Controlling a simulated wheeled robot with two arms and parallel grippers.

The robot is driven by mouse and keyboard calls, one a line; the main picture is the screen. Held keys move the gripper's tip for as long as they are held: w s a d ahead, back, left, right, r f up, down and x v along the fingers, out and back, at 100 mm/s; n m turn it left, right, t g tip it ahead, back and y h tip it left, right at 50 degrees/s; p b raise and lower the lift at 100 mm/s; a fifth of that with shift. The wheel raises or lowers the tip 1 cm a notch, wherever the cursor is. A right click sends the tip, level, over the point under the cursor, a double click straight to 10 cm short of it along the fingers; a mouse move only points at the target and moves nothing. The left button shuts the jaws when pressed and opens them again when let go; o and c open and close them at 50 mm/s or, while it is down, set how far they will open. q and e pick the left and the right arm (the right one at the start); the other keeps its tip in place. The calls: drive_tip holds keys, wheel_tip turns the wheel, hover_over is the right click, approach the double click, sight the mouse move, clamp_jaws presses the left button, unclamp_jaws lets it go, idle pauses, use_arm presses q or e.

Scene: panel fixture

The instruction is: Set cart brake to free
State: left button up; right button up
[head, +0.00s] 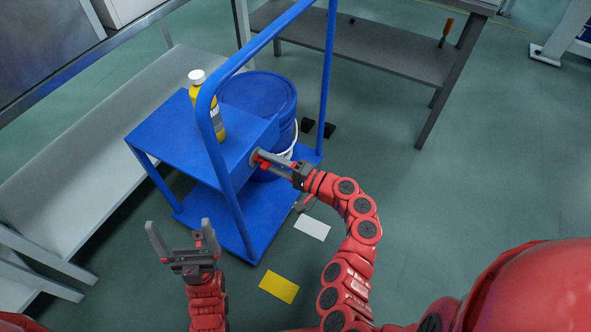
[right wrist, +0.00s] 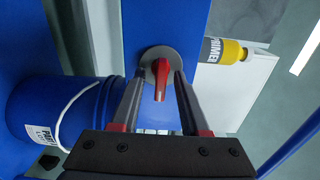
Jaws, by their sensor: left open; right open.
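The blue cart (head: 165,145) stands in the middle of the head view. On its side panel, a red lever (right wrist: 161,82) sits on a round grey disc (right wrist: 149,60); in the right wrist view the lever points down the picture. My right gripper (head: 257,159) is open at the disc, with one finger on each side of the lever. A gap shows on both sides of it. In the head view the gripper mostly hides the lever. My left gripper (head: 180,232) is open and empty in front of the cart, apart from it.
A yellow bottle (head: 216,122) with a white cap stands on the cart's top. A blue bucket (head: 262,92) is behind my right gripper. A grey bench (head: 90,150) runs along the left. White (head: 312,227) and yellow (head: 279,287) cards lie on the floor.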

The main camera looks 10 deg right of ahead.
drive_tip(key=p+v, duration=0.1)
drive_tip(key=v, duration=1.6)
drive_tip(key=shift+d, duration=0.15)
drive_tip(key=shift+s, duration=0.1)
